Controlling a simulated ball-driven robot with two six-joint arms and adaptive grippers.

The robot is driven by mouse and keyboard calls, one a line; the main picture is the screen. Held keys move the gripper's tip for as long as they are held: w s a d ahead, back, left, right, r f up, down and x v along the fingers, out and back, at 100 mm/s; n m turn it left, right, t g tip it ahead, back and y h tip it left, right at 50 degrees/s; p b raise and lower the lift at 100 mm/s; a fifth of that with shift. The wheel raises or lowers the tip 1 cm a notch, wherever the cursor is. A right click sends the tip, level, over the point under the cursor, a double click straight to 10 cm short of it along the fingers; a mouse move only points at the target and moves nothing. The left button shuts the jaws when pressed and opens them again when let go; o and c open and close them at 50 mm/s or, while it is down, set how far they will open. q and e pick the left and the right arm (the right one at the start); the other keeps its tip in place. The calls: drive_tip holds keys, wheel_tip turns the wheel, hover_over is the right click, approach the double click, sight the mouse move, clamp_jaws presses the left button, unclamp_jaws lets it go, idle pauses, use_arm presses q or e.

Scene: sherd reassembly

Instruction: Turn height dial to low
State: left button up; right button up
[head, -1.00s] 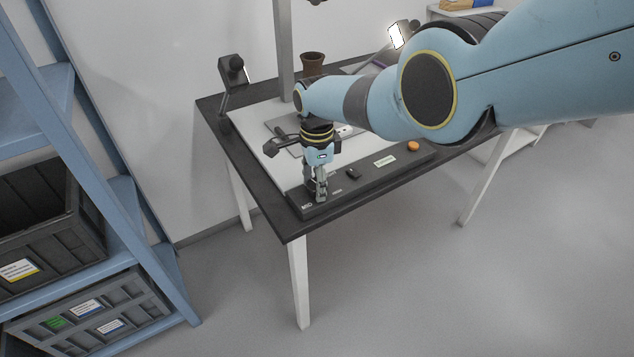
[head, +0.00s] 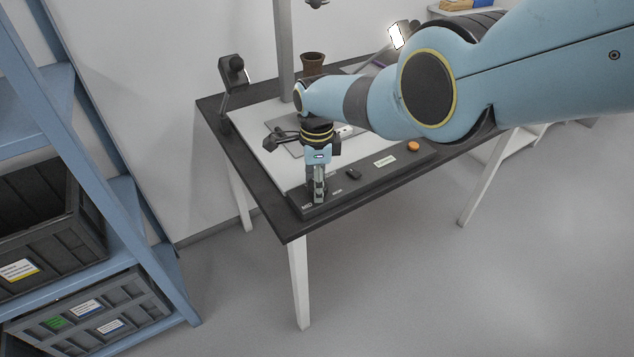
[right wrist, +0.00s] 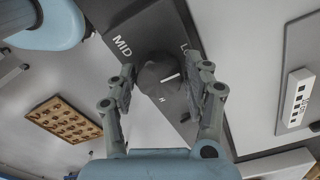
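The height dial (right wrist: 158,72) is a dark round knob with a white pointer line, on a dark panel strip (head: 384,172). In the right wrist view its line points right and slightly up. A MID label is at its upper left, a partly hidden label starting with L at its upper right, and a small H below it. My right gripper (right wrist: 164,84) has one finger on each side of the dial; I cannot tell whether the pads touch it. In the head view this gripper (head: 318,198) points down at the panel's near left end. My left gripper is not in view.
The panel also has a small black knob (head: 353,174) and an orange button (head: 413,146). A blue shelf (head: 150,255) with dark crates is at the left. The floor in front is clear.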

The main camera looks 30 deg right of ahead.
drive_tip(key=shift+o, duration=1.3)
drive_tip(key=shift+w+r, duration=0.1)
drive_tip(key=shift+r, duration=0.65)
wheel_tip(320, 180, up, 10)
drive_tip(key=shift+r, duration=0.25)
